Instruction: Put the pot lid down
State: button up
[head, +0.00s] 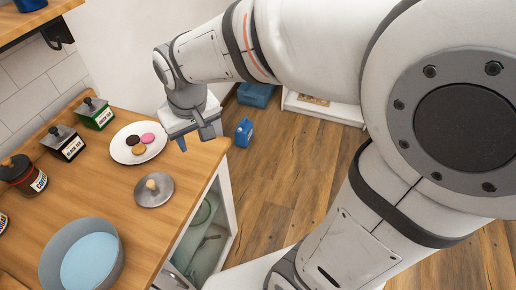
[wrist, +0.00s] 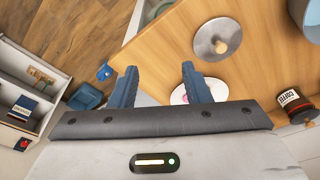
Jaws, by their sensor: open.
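The pot lid (head: 154,190) is a round grey metal disc with a wooden knob. It lies flat, knob up, on the wooden counter (head: 110,235), and it also shows at the top of the wrist view (wrist: 217,40). My gripper (head: 192,138) is above the counter's right corner, up and to the right of the lid in the head view, and apart from it. In the wrist view its two blue fingers (wrist: 158,84) are spread with nothing between them. A pot (head: 82,258) with pale blue inside stands in front of the lid.
Canisters (head: 64,142) and a jar (head: 23,175) line the wall side. Below the counter is an open shelf with dishes (head: 203,230). Blue items (head: 244,131) lie on the wooden floor.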

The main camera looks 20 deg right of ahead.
jog(key=s+d+m, duration=0.3)
jog(key=s+d, duration=0.6)
jog(key=d, duration=0.3)
jog(key=shift+s+d+r+t+h, duration=0.2)
jog(key=shift+s+t+h, duration=0.1)
jog(key=shift+s+t, duration=0.1)
